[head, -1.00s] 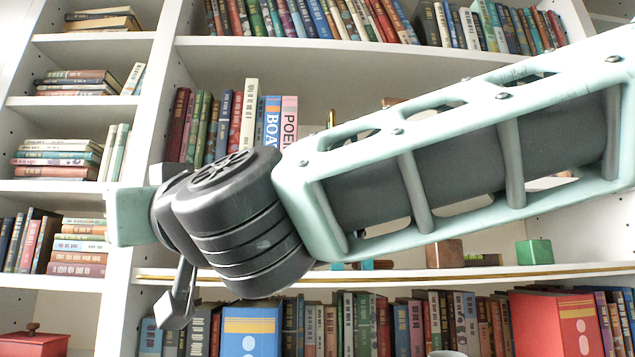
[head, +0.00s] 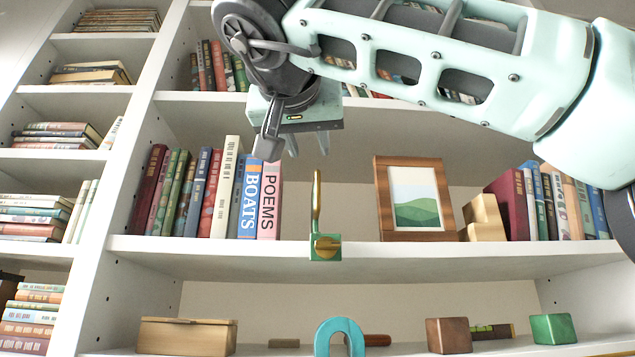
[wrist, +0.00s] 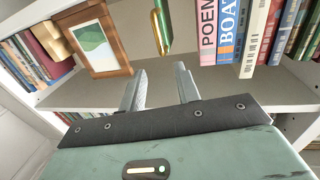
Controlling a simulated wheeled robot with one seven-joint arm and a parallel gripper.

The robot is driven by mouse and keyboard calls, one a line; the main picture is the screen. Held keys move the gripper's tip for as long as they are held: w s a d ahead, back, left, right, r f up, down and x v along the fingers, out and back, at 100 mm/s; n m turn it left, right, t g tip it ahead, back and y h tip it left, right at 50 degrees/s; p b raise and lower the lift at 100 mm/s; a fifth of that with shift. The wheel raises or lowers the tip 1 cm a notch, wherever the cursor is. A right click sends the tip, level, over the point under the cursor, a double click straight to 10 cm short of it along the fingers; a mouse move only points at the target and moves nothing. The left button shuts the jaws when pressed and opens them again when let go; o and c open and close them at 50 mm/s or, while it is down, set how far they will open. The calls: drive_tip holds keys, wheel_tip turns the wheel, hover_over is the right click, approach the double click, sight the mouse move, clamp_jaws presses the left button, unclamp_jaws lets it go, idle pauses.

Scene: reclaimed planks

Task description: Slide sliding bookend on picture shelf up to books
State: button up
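The sliding bookend, a green block with a tall thin brass upright (head: 316,215), stands at the front of the picture shelf (head: 390,258). It is right of the row of books, with a gap between it and the pink POEMS book (head: 270,203), next to the blue BOATS book (head: 249,203). In the wrist view the bookend (wrist: 160,30) is ahead of the fingers, left of the POEMS book (wrist: 208,32). My gripper (head: 309,150) is above the bookend, fingers apart and empty; they also show in the wrist view (wrist: 160,88). It does not appear to touch anything.
A wooden picture frame (head: 414,198) stands right of the bookend, with a wooden block (head: 484,217) and more books (head: 550,203) beyond. The board above (head: 190,105) is close to my arm. The shelf below holds a wooden box (head: 187,336) and a blue arch (head: 340,335).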

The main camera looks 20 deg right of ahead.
sight(317, 178)
drive_tip(key=p+x, duration=0.2)
drive_tip(key=x, duration=1.2)
drive_tip(key=shift+f, duration=0.1)
